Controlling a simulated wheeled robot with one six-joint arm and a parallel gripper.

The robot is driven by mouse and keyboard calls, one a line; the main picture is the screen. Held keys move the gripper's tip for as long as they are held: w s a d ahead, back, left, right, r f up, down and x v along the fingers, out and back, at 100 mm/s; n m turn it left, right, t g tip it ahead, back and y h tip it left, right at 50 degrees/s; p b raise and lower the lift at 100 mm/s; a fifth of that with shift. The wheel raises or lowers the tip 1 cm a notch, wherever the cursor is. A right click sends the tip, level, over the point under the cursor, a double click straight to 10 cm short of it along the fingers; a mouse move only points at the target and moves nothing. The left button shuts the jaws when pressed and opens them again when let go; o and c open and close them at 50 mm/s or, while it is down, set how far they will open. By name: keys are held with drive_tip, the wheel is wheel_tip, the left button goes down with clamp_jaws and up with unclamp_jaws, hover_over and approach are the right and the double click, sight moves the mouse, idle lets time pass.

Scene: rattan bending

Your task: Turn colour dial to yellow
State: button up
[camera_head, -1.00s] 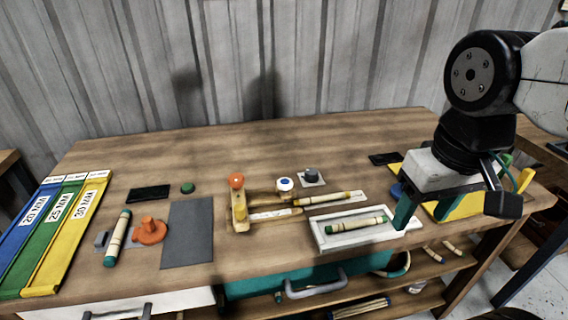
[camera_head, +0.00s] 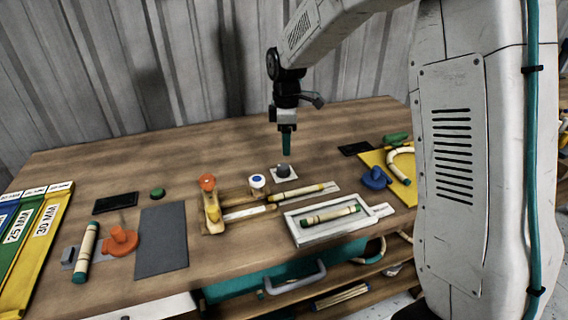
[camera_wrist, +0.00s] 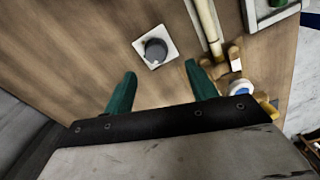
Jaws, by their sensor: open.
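The colour dial looks to be the dark grey round knob (camera_head: 283,170) on a small white square plate (camera_head: 293,177), near the middle of the workbench. In the wrist view the knob (camera_wrist: 156,50) has a small pale mark on its lower edge, and the plate (camera_wrist: 142,45) lies ahead of my fingertips. I cannot make out any yellow mark on the plate. My gripper (camera_head: 287,153) hangs pointing down above and just behind the knob. In the wrist view its two teal fingers (camera_wrist: 160,68) are apart with nothing between them.
A wooden jig with an orange knob (camera_head: 207,183) and a blue-topped white knob (camera_head: 257,181) stands left of the dial. A white tray (camera_head: 296,236) holding a rattan piece lies in front. A yellow board (camera_head: 402,188) with a blue knob is at right.

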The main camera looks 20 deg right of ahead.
sight(284, 166)
drive_tip(key=shift+w+a+f+n, duration=0.15)
drive_tip(key=shift+w+f, duration=0.15)
drive_tip(key=shift+f, duration=0.2)
drive_tip(key=shift+w+d+f+n, duration=0.15)
drive_tip(key=shift+w+f, duration=0.15)
drive_tip(key=shift+f, duration=0.15)
wheel_tip(284, 166, down, 7)
drive_tip(key=shift+f, duration=0.1)
drive_tip(key=c, duration=1)
